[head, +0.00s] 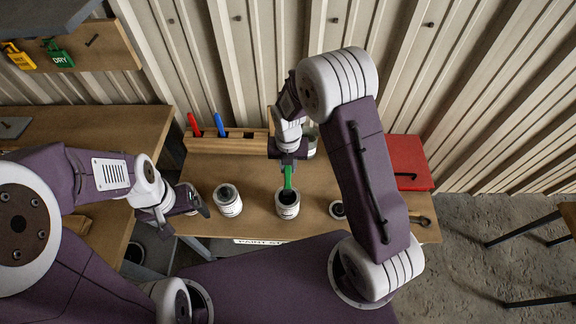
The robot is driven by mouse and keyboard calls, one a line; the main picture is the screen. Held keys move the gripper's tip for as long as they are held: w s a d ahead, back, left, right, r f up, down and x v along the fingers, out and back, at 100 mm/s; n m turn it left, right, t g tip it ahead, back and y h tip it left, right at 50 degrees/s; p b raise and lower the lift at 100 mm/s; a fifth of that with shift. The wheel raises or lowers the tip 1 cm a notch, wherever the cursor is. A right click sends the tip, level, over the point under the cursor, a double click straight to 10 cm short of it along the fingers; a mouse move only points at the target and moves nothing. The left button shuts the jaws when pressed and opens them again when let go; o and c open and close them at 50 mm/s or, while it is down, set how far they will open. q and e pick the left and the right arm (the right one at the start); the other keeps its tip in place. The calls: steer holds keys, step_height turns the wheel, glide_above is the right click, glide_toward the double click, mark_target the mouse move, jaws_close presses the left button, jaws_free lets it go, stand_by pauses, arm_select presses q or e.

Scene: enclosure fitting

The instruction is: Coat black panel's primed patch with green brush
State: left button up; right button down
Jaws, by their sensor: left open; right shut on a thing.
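My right gripper (288,160) is shut on the green brush (288,180) and holds it upright over the middle can (288,207). The brush's lower end reaches the dark opening of this can; its bristles are hidden. My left gripper (196,207) is open and empty, near the table's left end, left of another can (228,205). I cannot identify the black panel or its primed patch for certain; a dark flat piece (14,127) lies on the left bench.
A wooden rack (225,145) with red and blue handles stands at the back of the table (255,178). A third can (337,209) is partly behind my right arm. A red box (406,160) is at the right. Yellow and green tags (62,58) hang upper left.

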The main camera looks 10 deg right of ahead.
step_height(320, 180, up, 6)
steer(key=p, duration=0.4)
steer(key=shift+f, duration=0.35)
